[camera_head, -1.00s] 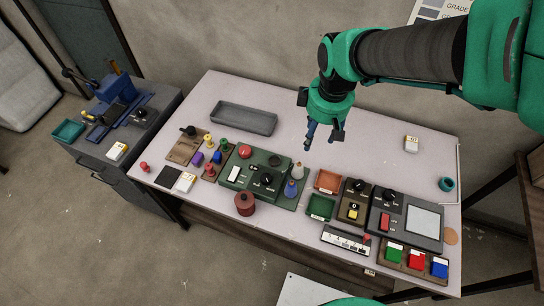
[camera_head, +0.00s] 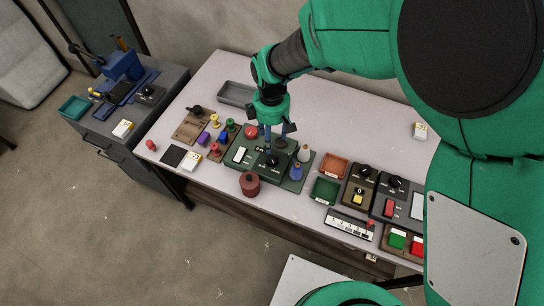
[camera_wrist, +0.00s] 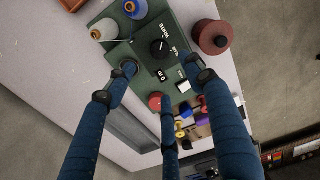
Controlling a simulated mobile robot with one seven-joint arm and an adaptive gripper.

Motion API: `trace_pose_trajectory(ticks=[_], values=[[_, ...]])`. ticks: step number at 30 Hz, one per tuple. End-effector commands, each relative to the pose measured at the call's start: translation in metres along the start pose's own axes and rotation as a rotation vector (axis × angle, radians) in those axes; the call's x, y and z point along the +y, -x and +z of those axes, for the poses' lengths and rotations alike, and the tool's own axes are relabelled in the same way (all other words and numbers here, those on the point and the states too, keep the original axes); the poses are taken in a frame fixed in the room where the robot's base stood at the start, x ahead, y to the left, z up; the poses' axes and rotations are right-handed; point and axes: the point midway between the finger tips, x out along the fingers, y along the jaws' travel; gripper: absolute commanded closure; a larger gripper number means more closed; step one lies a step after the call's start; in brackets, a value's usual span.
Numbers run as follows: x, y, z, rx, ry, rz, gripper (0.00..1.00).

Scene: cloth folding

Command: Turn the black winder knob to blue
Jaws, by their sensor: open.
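The black winder knob (camera_head: 272,161) sits on the green winder panel (camera_head: 243,174) on the table. In the wrist view the knob (camera_wrist: 160,48) shows beside small white lettering that seems to read WHITE and BLUE. I cannot tell exactly which mark its pointer faces. My gripper (camera_head: 277,138) points down above the back part of the panel, near the knob. In the wrist view my gripper (camera_wrist: 166,82) has its blue fingers spread, with nothing between them. The knob lies beyond the fingertips and is not touched.
A blue spool (camera_head: 296,172) and a white spool (camera_head: 304,153) stand at the panel's right end. A red knob (camera_head: 251,132) is at the back left. Coloured pegs (camera_head: 215,150) stand left, trays (camera_head: 325,190) right.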

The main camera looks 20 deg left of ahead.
Motion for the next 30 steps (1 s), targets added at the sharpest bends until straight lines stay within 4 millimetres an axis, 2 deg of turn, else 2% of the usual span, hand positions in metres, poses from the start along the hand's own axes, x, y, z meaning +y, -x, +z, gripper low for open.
trace_pose_trajectory(ticks=[5,11,17,30], values=[[0.000,-0.003,0.000,0.000,-0.001,-0.001,0.47],[-0.001,-0.016,0.001,-0.001,-0.001,-0.002,0.47],[-0.001,-0.042,0.001,-0.002,-0.001,-0.003,0.47],[-0.001,-0.112,0.001,-0.002,-0.001,-0.002,0.47]])
